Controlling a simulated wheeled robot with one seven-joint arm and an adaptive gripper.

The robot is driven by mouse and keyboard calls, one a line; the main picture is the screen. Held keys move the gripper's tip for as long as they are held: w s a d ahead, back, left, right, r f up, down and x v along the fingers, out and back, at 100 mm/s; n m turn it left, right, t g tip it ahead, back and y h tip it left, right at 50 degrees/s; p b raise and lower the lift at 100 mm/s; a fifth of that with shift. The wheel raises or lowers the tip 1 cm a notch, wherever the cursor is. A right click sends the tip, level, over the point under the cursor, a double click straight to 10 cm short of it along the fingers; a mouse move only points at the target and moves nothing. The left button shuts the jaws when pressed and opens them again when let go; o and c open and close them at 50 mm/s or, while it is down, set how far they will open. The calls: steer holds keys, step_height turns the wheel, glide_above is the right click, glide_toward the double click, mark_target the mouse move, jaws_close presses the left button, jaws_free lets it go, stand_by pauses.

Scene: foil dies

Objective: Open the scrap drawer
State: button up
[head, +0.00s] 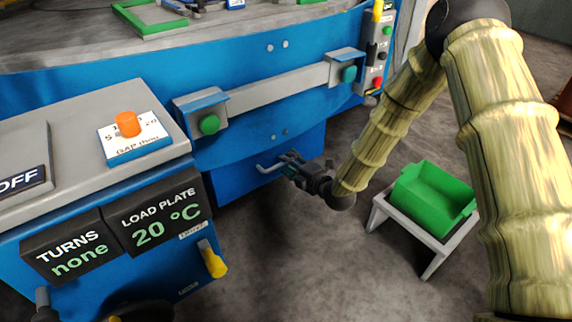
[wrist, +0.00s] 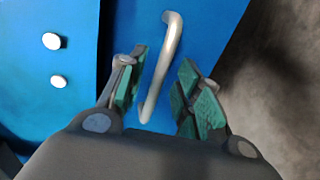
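The scrap drawer's blue front (head: 244,177) is low on the blue machine in the head view. In the wrist view the blue front (wrist: 220,30) fills the upper middle. Its grey bar handle (head: 270,167) also shows in the wrist view (wrist: 165,70), standing out from the front. My gripper (head: 290,163) is at the handle in the head view. In the wrist view my gripper (wrist: 165,95) is open, with green-padded fingers on either side of the handle's lower part. A gap shows on the right side of the handle; I cannot tell if the left pad touches it.
A green bin (head: 432,198) stands on a small grey stand (head: 440,243) at the right. A control box with an orange knob (head: 127,123) and a yellow lever (head: 213,262) is at the left. Bare floor (head: 310,270) lies in front of the drawer.

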steer(key=shift+x, duration=1.25)
jaws_close()
